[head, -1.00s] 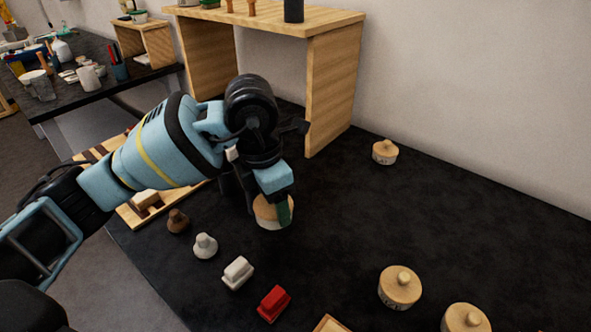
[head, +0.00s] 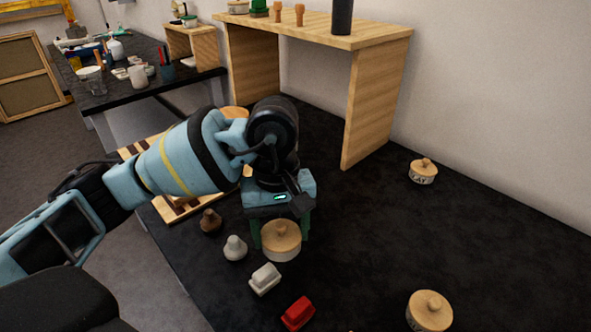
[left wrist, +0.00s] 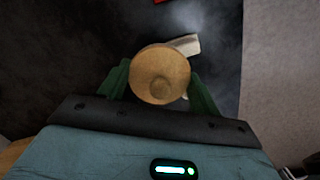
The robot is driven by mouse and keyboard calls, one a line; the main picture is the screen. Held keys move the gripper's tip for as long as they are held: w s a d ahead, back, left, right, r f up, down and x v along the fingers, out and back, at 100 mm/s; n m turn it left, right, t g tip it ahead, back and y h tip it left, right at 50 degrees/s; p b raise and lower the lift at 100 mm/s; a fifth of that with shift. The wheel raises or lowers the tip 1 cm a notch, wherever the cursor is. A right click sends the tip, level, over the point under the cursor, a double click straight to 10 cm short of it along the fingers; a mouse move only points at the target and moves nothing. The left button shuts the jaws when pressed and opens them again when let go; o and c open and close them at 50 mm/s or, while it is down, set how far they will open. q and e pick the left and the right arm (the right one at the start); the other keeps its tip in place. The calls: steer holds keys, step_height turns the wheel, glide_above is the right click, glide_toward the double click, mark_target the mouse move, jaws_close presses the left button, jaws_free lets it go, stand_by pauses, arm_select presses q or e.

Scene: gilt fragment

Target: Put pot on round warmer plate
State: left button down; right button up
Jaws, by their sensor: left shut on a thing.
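A round pot with a wooden knobbed lid and pale sides (head: 281,243) is between the fingers of my left gripper (head: 281,232), which is shut on it. In the left wrist view the pot's lid (left wrist: 160,75) sits between the two green fingers (left wrist: 160,88). Whether the pot touches the table or hangs just above it, I cannot tell. A round wood-coloured thing (head: 236,112) shows partly behind my left arm; I cannot tell if it is the round warmer plate. My right gripper is not in view.
Similar lidded pots stand at the right (head: 422,172) and front right (head: 429,311). Near the left table edge are a brown weight-like piece (head: 210,221), a white one (head: 235,248), a white block (head: 265,279) and a red block (head: 298,314). A wooden shelf (head: 376,100) stands behind. The table's middle right is clear.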

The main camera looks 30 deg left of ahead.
arm_select(q)
steer(key=m, duration=0.1)
steer(key=s+m, duration=0.1)
steer(key=m, duration=0.1)
steer(key=shift+a+m, duration=0.2)
steer(key=shift+m, duration=0.1)
steer(key=m, duration=0.1)
steer(key=s+m, duration=0.1)
steer(key=m, duration=0.2)
steer(key=shift+s+a+f+y, duration=0.15)
steer(key=shift+s+a+y, duration=0.1)
steer(key=shift+y, duration=0.15)
steer(key=shift+w+a, duration=0.15)
